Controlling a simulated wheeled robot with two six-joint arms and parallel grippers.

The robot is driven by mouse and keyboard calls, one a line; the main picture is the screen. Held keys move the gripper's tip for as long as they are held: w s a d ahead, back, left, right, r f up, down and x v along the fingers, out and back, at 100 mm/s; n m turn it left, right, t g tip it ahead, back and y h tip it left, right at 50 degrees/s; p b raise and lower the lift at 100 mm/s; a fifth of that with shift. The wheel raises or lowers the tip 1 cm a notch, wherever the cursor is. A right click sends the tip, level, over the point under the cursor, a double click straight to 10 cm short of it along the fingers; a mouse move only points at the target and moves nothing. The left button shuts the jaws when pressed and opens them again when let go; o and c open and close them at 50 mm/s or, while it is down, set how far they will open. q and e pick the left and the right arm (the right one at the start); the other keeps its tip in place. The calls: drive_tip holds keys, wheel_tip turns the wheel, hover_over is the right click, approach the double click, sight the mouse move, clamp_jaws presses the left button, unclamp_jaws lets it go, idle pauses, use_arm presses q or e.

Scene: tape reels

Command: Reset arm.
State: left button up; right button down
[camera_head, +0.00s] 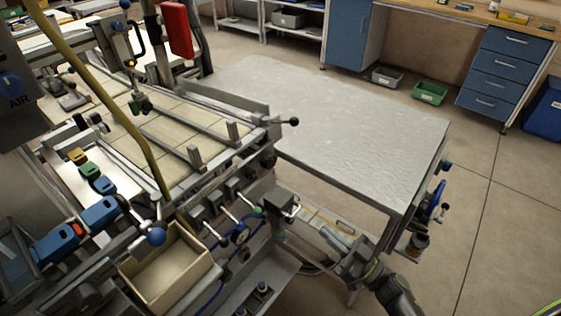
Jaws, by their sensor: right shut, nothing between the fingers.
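My right arm comes in at the bottom, right of centre, dark with a green ring. Its gripper (330,236) points up and left, low beside the machine's front right corner and below the level of the grey table (350,115). The gripper is shut, with nothing seen between its fingers. My left gripper is not in view. No tape reel can be made out.
A machine with rails, levers and knobs fills the left side. An empty open cardboard box (168,270) sits at its front. The grey table's top is bare. A green bin (430,93) and a grey bin (388,76) stand on the floor behind.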

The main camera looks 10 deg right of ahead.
drive_tip(key=s+d+f+m+g+h, duration=0.2)
drive_tip(key=s+d+f+h, duration=0.15)
drive_tip(key=f, duration=0.65)
drive_tip(key=s+d+f+m+g+h, duration=0.25)
drive_tip(key=f+h, duration=0.25)
drive_tip(key=f, duration=0.4)
drive_tip(key=s+d+f+m+g+h, duration=0.1)
drive_tip(key=s+d+f+m+h, duration=0.2)
drive_tip(key=f, duration=0.7)
drive_tip(key=s+f+g+h, duration=0.1)
drive_tip(key=s+f+g, duration=0.4)
drive_tip(key=s, duration=0.8)
drive_tip(key=s+f+g+h, duration=0.1)
drive_tip(key=s+f+g, duration=0.4)
drive_tip(key=s+f, duration=0.4)
drive_tip(key=s+a+n, duration=0.1)
drive_tip(key=s, duration=0.3)
drive_tip(key=shift+s+f+g, duration=0.35)
drive_tip(key=shift+s+f, duration=0.05)
drive_tip(key=shift+d, duration=0.1)
